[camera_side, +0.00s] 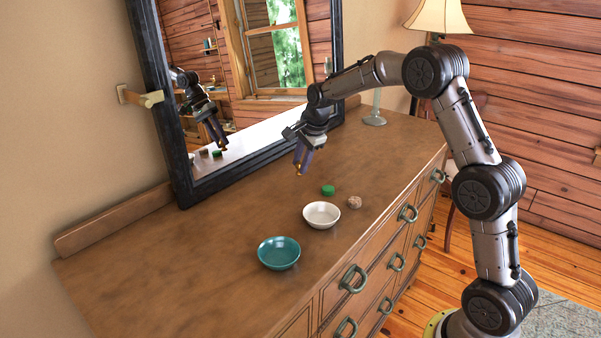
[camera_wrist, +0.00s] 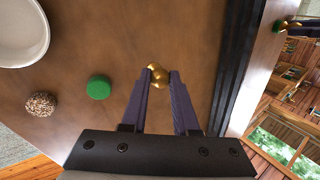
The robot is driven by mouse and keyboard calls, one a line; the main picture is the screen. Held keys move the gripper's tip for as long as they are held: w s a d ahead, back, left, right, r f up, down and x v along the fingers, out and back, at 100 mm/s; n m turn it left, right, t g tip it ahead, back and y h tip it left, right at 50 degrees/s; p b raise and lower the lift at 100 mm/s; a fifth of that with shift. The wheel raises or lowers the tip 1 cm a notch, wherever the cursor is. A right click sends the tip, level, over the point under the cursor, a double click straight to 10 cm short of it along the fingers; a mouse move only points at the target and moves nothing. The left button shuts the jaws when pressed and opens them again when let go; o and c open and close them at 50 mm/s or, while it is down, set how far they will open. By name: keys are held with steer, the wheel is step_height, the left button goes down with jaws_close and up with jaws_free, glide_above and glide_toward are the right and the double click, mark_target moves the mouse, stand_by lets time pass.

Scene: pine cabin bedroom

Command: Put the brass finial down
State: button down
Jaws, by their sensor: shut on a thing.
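The brass finial (camera_wrist: 159,76) is a small, rounded gold piece gripped between the fingertips of my gripper (camera_wrist: 160,84) in the wrist view. In the side view my gripper (camera_side: 302,164) points down over the wooden dresser top (camera_side: 190,240), in front of the mirror, with the finial (camera_side: 299,172) just showing at its tips. The finial seems to be held above the surface, though the exact gap is hard to tell. Its upper part is hidden by the fingers.
A green cylinder (camera_side: 328,190), a speckled brown ball (camera_side: 354,202), a white bowl (camera_side: 321,215) and a teal bowl (camera_side: 279,253) stand on the dresser. The black-framed mirror (camera_side: 185,150) rises behind. A glass stand (camera_side: 375,118) is at the back right. The left dresser top is bare.

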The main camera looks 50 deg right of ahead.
steer(key=shift+w+f, duration=0.15)
steer(key=shift+f, duration=1.55)
steer(key=shift+f, duration=0.1)
steer(key=c, duration=0.7)
jaws_free()
steer(key=shift+f, duration=0.1)
steer(key=v, duration=1.3)
steer(key=s+a+r+n, duration=0.4)
steer(key=s+a+n, duration=0.2)
steer(key=s, duration=0.2)
steer(key=s+a+f+n, duration=0.1)
steer(key=s+a+n, duration=0.2)
steer(key=s+n, duration=0.2)
steer(key=s+a+f+n+t, duration=0.1)
steer(key=s+n, duration=0.4)
steer(key=s, duration=0.6)
steer(key=s+a+f+n+y, duration=0.1)
steer(key=s+a+n, duration=0.3)
steer(key=s, duration=0.4)
steer(key=shift+s+a+f+n+t, duration=0.3)
steer(key=shift+a+f+n, duration=0.1)
steer(key=shift+a+f, duration=0.25)
